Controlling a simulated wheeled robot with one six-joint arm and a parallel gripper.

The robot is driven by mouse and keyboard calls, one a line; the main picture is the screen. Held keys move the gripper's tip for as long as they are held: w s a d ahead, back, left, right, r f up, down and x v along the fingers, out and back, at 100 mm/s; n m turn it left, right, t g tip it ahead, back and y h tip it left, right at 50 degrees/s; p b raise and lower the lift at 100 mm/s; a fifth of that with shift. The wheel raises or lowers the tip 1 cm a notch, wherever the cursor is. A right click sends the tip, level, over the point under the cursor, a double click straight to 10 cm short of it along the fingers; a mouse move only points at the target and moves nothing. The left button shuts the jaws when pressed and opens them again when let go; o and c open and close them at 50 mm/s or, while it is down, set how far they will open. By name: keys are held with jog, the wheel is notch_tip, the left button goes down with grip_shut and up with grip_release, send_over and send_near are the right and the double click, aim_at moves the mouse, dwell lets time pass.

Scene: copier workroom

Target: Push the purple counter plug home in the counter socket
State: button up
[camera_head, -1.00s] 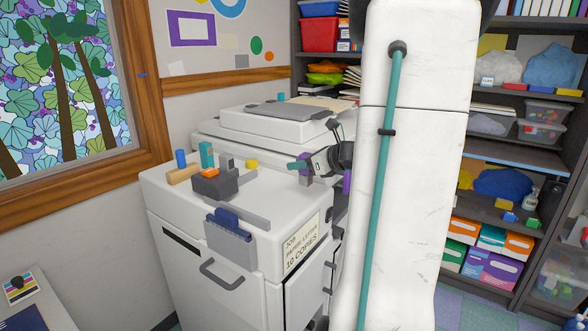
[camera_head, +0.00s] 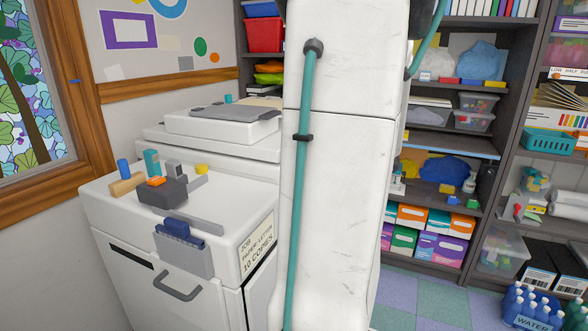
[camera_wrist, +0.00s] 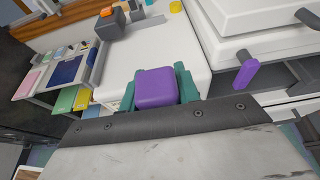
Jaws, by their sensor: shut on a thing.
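A purple block, which looks like the counter plug (camera_wrist: 155,88), sits between the teal fingers of my gripper (camera_wrist: 157,80) in the wrist view. The gripper is shut on it, and it is over or beside the copier's near edge; I cannot tell the gap. The head view does not show the gripper or plug, as my white column covers that part. I cannot pick out the counter socket for certain. A dark block with an orange top (camera_head: 163,192) stands on the copier's white top, and also shows in the wrist view (camera_wrist: 110,22).
A second purple piece, like a handle (camera_wrist: 246,74), sticks out of the copier's side. A blue-topped grey holder (camera_head: 184,254) hangs on the copier's front edge. Blue and teal pieces stand near the dark block.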

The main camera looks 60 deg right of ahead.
jog(key=shift+o, duration=0.9)
jog(key=shift+c, duration=1.4)
jog(key=shift+s+d, duration=0.15)
jog(key=shift+s, duration=1.35)
jog(key=shift+s+d, duration=0.1)
jog(key=shift+s, duration=1.35)
jog(key=shift+y, duration=0.3)
jog(key=w, duration=0.3)
jog(key=w+a, duration=0.1)
jog(key=w, duration=0.2)
jog(key=shift+a+r, duration=0.1)
jog(key=shift+a, duration=0.05)
jog(key=shift+d+h, duration=0.4)
